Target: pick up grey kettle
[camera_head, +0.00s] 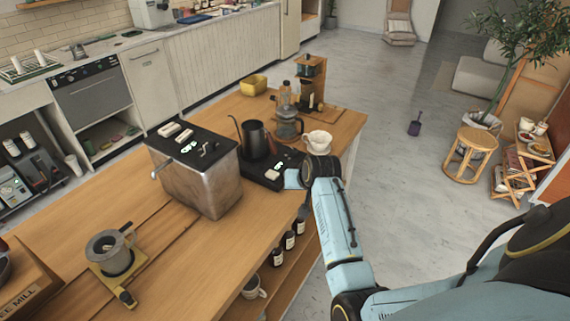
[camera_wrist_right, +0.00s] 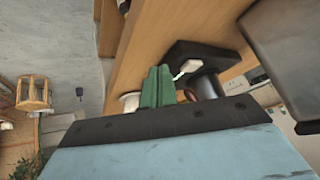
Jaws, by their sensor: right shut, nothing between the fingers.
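The grey kettle (camera_head: 255,140) stands upright on a black base (camera_head: 262,174) on the wooden counter. It has a thin curved spout on its left and a dark handle on its right. My right arm comes in from the right, its wrist close to the right end of the base. In the wrist view my right gripper (camera_wrist_right: 157,87) has its green fingers together, with nothing between them. A dark rounded shape behind it, partly hidden, may be the kettle; I cannot tell for sure. My left gripper is not in view.
A metal box (camera_head: 198,178) with a black top stands left of the kettle. A white cup (camera_head: 317,143) and a glass carafe (camera_head: 288,128) stand close behind my right wrist. A dripper stand (camera_head: 112,256) is at the front left. Bare counter lies in front of the base.

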